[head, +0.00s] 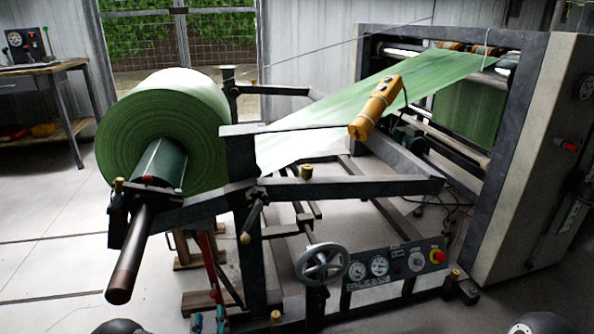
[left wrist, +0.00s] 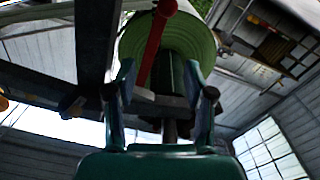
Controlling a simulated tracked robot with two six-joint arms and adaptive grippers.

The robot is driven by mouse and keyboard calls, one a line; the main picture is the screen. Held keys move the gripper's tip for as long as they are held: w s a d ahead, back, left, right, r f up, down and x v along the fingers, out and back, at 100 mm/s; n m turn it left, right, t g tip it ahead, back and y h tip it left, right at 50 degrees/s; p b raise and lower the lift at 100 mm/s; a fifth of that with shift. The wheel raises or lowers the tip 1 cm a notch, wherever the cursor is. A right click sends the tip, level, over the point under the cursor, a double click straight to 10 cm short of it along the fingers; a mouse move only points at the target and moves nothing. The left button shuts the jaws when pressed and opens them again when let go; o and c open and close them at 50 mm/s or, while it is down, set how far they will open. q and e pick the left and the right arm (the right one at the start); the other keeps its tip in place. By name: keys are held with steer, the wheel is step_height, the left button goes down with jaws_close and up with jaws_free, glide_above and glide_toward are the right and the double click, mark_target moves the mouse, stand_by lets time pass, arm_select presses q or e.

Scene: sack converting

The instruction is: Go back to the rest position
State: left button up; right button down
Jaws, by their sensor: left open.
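My left gripper (head: 208,320) shows only by its teal fingertips at the bottom edge of the head view, below a red lever (head: 211,268) on the unwind stand. In the left wrist view my left gripper (left wrist: 163,88) has its two fingers spread wide. The red lever (left wrist: 158,42) hangs down in the picture between them, with its pale end near the fingers. I cannot tell whether it touches a finger. Nothing is gripped. My right gripper is not in view.
A large green roll (head: 165,120) sits on a dark shaft (head: 130,255) in the stand. A green web runs to the machine frame (head: 530,130). A yellow pendant (head: 375,107) hangs in front. A handwheel (head: 322,264) and control panel (head: 397,264) stand right of the gripper. Floor at left is clear.

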arm_select(q)
steer(key=s+d+f+m+g+h, duration=0.2)
steer(key=s+d+f+g+h, duration=0.25)
steer(key=s, duration=0.65)
steer(key=s+d+f+m+g+h, duration=0.1)
steer(key=s+d+f+g, duration=0.2)
steer(key=s+d+g, duration=0.55)
steer(key=s+d+f+m+g+h, duration=0.1)
steer(key=s+f+m+g+h, duration=0.2)
steer(key=s, duration=1)
step_height(320, 180, up, 37)
steer(key=n+g+p, duration=0.1)
steer(key=p, duration=3.7)
steer(key=shift+a+r, duration=0.2)
